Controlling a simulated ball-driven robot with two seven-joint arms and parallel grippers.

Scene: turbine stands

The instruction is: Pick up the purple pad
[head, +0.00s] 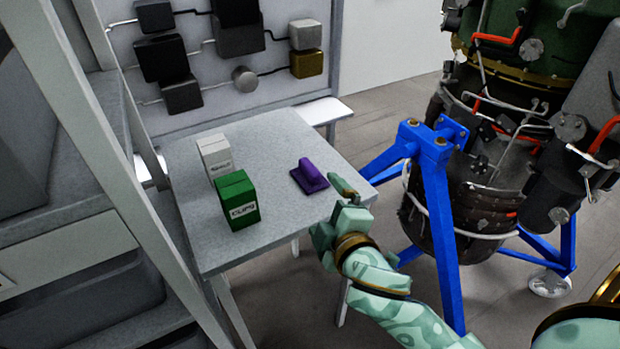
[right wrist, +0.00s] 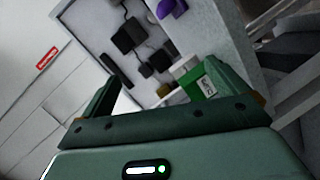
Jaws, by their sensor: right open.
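The purple pad (head: 309,177) lies on the grey table (head: 275,215) near its right edge, with a raised ridge on its top. It also shows at the top of the right wrist view (right wrist: 172,8), partly cut off by the frame edge. My right gripper (head: 338,208) is at the table's right edge, just in front and to the right of the pad, apart from it. In the right wrist view its two fingers (right wrist: 155,85) stand wide apart with nothing held between them. My left gripper is in neither view.
A green box (head: 238,202) and a white box (head: 214,156) stand on the left of the table. A turbine on a blue stand (head: 440,230) is close to the right of my right arm. A panel with several mounted blocks (head: 220,60) stands behind the table. The table's front right is clear.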

